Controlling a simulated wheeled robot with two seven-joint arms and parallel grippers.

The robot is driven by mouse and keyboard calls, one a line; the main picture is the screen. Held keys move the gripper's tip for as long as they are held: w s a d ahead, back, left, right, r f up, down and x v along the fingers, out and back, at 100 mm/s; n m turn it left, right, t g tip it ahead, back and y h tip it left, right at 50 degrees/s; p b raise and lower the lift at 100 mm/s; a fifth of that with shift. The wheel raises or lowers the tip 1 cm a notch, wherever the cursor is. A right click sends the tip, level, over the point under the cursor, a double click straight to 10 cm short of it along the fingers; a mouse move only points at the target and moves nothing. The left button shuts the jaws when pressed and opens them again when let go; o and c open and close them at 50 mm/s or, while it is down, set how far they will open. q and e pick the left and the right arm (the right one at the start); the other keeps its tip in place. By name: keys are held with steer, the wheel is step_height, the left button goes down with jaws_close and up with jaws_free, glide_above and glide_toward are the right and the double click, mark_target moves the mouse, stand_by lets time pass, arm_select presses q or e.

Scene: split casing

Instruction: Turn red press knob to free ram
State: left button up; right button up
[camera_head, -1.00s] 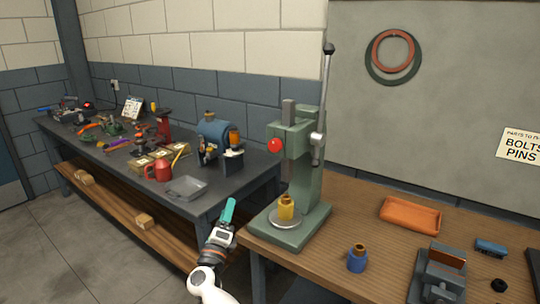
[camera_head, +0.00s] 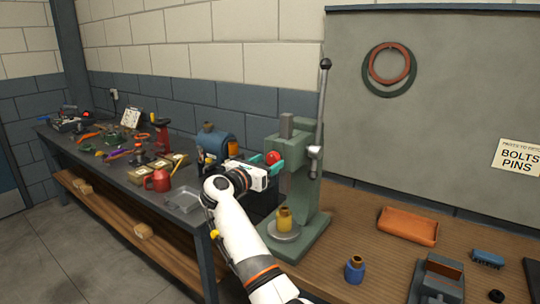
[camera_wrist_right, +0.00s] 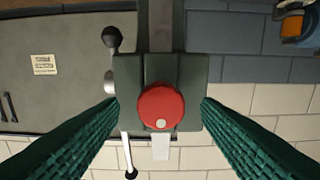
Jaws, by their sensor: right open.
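In the right wrist view the red knob (camera_wrist_right: 161,108) shows centred between the two green fingers. My right gripper (camera_head: 275,168) is at the press head, its fingers open on either side of the knob, apart from it in the wrist view (camera_wrist_right: 160,125). A brass-coloured piece (camera_head: 284,218) stands on the round plate of the press. My left gripper is not in view.
The press lever (camera_head: 321,110) rises at the right of the press head. An orange tray (camera_head: 408,226), a blue bottle-like part (camera_head: 354,269) and a vise (camera_head: 436,280) are on the wooden bench. The dark bench (camera_head: 125,172) at left is cluttered.

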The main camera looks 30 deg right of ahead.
steer(key=shift+x, duration=1.05)
steer(key=c, duration=1)
